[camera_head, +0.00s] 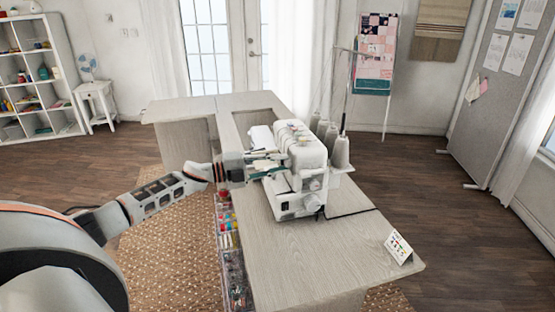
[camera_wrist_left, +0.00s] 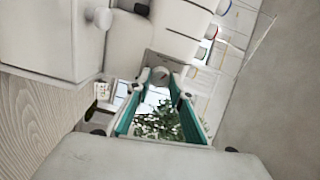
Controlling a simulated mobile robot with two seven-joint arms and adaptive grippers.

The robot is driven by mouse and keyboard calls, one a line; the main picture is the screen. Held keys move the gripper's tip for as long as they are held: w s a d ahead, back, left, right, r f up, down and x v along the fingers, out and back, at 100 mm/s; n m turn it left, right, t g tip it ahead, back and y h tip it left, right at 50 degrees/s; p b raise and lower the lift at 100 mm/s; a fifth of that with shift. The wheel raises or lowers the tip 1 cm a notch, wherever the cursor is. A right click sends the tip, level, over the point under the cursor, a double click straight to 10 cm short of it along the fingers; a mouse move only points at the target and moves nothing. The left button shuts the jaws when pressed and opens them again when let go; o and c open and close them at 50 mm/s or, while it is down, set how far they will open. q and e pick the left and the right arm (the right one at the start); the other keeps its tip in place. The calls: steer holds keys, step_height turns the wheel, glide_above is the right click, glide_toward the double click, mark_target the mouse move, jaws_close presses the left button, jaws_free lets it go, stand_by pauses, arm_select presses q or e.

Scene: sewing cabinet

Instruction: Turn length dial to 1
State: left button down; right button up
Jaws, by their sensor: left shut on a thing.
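A white serger-type sewing machine (camera_head: 306,148) stands on the pale wooden cabinet top. My left gripper (camera_head: 277,164) reaches it from the left, at its side. In the left wrist view the teal fingers of this gripper (camera_wrist_left: 160,82) close around a small round grey dial (camera_wrist_left: 160,73) on the machine's white body (camera_wrist_left: 165,42). The number on the dial is too small to read, and the fingers partly cover it. I cannot tell from any label that it is the length dial. My right gripper is in neither view.
Several thread cones (camera_head: 340,152) stand behind the machine, under a tall thread stand. A small folded card (camera_head: 398,247) stands at the cabinet's near right corner. Clear drawers of coloured supplies (camera_head: 229,240) line the left side. The near cabinet top (camera_head: 315,255) is clear.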

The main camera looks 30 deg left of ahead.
arm_select(q)
steer(key=n+p, duration=0.2)
steer(key=n, duration=0.1)
steer(key=shift+r, duration=0.15)
steer(key=shift+n+p, duration=0.6)
steer(key=shift+n, duration=0.6)
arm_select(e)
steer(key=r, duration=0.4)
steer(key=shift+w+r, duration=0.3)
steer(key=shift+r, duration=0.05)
arm_select(q)
steer(key=c, duration=2)
jaws_free()
steer(key=shift+c, duration=0.2)
steer(key=shift+o, duration=1.3)
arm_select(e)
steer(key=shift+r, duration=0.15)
arm_select(q)
steer(key=shift+a, duration=0.1)
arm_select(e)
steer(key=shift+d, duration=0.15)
arm_select(q)
steer(key=v, duration=1.2)
